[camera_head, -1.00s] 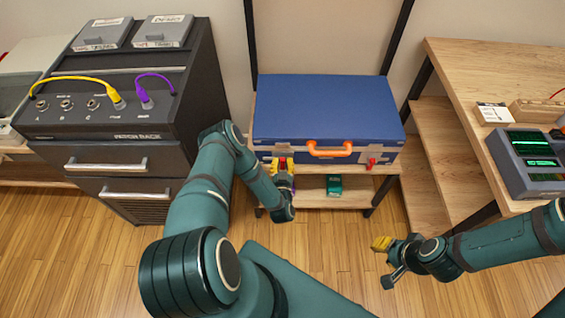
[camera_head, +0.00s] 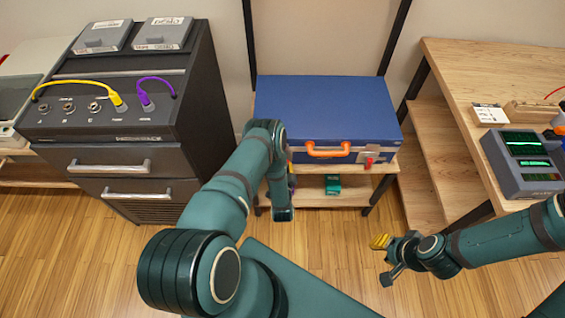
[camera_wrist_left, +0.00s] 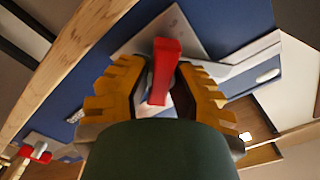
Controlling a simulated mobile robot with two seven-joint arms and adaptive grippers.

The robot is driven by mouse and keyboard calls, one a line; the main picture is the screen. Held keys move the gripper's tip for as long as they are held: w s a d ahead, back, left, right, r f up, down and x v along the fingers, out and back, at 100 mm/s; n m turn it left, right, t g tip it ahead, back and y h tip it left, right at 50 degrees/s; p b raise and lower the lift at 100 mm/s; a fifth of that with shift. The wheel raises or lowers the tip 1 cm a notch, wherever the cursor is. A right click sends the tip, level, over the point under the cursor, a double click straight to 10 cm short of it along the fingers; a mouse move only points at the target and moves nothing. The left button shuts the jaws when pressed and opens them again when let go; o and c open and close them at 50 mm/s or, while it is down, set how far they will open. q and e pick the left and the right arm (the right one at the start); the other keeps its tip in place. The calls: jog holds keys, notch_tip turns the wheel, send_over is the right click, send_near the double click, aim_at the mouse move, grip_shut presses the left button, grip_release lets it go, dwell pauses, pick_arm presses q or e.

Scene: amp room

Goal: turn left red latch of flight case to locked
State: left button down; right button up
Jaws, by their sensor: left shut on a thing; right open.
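The blue flight case (camera_head: 325,108) stands shut on a low wooden shelf, with an orange handle (camera_head: 328,150) on its front. The left red latch (camera_wrist_left: 164,72) shows in the left wrist view on a grey metal plate, between the yellow fingers of my left gripper (camera_wrist_left: 163,85), which is shut on it. In the head view my left arm hides most of this latch. The right red latch (camera_head: 369,162) is on the case front at the right, and no gripper is near it. My right gripper (camera_head: 386,258) is open and empty over the floor at the right.
A black patch rack (camera_head: 120,140) with yellow and purple cables stands at the left. A wooden bench (camera_head: 480,70) with a grey device (camera_head: 525,165) is at the right. A green box (camera_head: 332,184) sits on the lower shelf. The floor in front is clear.

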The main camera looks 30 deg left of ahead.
pick_arm(q)
jog(key=m, duration=0.3)
jog(key=shift+w+f+m+b, duration=0.1)
jog(key=shift+w+m+b, duration=0.05)
jog(key=shift+m+b, duration=0.25)
jog(key=m+b, duration=0.1)
jog(key=m, duration=0.3)
jog(key=shift+m, duration=0.4)
jog(key=c, duration=0.9)
grip_release()
jog(key=shift+f, duration=0.1)
jog(key=shift+o, duration=0.2)
jog(key=v, duration=1.2)
